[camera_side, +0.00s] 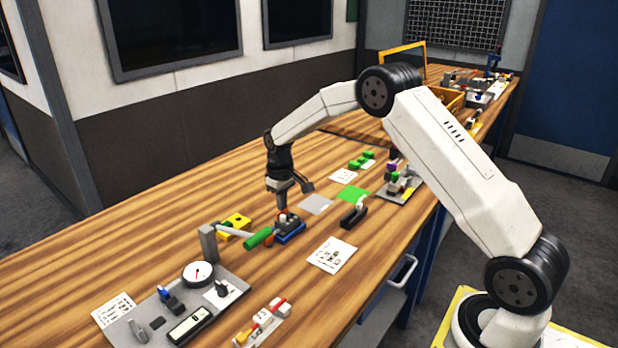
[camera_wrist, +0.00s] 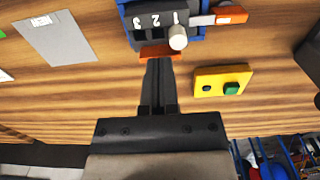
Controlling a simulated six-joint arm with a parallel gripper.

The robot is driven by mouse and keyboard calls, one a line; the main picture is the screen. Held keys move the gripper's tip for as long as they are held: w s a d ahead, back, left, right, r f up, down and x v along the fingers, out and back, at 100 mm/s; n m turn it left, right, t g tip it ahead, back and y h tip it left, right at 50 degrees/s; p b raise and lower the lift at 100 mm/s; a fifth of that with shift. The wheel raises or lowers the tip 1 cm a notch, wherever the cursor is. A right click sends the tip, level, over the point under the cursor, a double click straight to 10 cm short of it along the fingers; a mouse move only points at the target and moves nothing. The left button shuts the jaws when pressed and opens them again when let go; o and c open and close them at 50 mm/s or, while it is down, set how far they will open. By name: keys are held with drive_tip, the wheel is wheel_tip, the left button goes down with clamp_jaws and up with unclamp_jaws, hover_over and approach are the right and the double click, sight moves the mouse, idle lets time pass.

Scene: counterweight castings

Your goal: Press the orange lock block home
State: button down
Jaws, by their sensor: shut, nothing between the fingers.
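My gripper (camera_wrist: 158,64) is shut and empty, its narrow fingers together. In the side view my gripper (camera_side: 281,206) points down just over the fixture. A black fixture (camera_wrist: 142,22) marked 1, 2 and 3 sits on a blue base (camera_wrist: 124,12). An orange block (camera_wrist: 154,49) shows at the fixture's near edge, right at my fingertips; I cannot tell whether they touch it. A white round knob (camera_wrist: 178,38) stands beside it, near the 1. A second orange piece (camera_wrist: 231,14) sits on a light grey bar at right. In the side view the fixture (camera_side: 290,230) is partly hidden by my fingers.
A yellow block with a green button (camera_wrist: 232,88) lies right of my fingers. A grey plate (camera_wrist: 56,38) lies to the left.

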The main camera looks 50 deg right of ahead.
drive_tip(key=shift+r, duration=3.4)
drive_tip(key=shift+s+a+r, duration=0.1)
drive_tip(key=shift+s+a, duration=0.5)
drive_tip(key=shift+s, duration=0.05)
drive_tip(key=s+a+f+t, duration=0.1)
drive_tip(key=s+a, duration=0.2)
drive_tip(key=s, duration=0.5)
drive_tip(key=s+a, duration=0.4)
drive_tip(key=s, duration=0.4)
drive_tip(key=s+a+f+t, duration=0.1)
drive_tip(key=s+a, duration=0.2)
drive_tip(key=s, duration=0.5)
drive_tip(key=shift+s+a+f+t, duration=0.25)
drive_tip(key=shift+s+f+t, duration=0.05)
drive_tip(key=shift+s, duration=0.1)
